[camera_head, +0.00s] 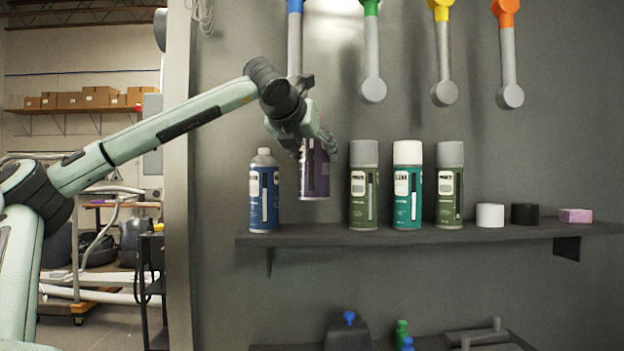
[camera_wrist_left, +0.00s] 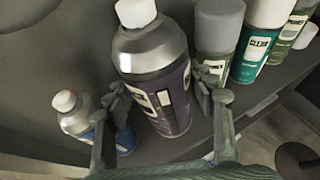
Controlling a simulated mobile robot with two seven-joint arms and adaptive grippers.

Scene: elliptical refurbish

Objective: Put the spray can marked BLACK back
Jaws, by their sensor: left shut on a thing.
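A purple spray can (camera_head: 314,175) hangs upright from my left gripper (camera_head: 316,143), its base a little above the shelf (camera_head: 430,236). In the left wrist view the purple can (camera_wrist_left: 158,75) stands between the two fingers of my left gripper (camera_wrist_left: 166,98), which is shut on it. The can has a pale label that I cannot read. It is in the gap between a blue can (camera_head: 264,195) on the left and a green can with a grey cap (camera_head: 364,190) on the right. My right gripper does not show.
A teal can (camera_head: 407,190) and another green can (camera_head: 449,190) stand further right. A white roll (camera_head: 490,215), a black roll (camera_head: 525,214) and a pink block (camera_head: 575,215) follow. Tools with coloured heads hang above. A lower shelf holds small items.

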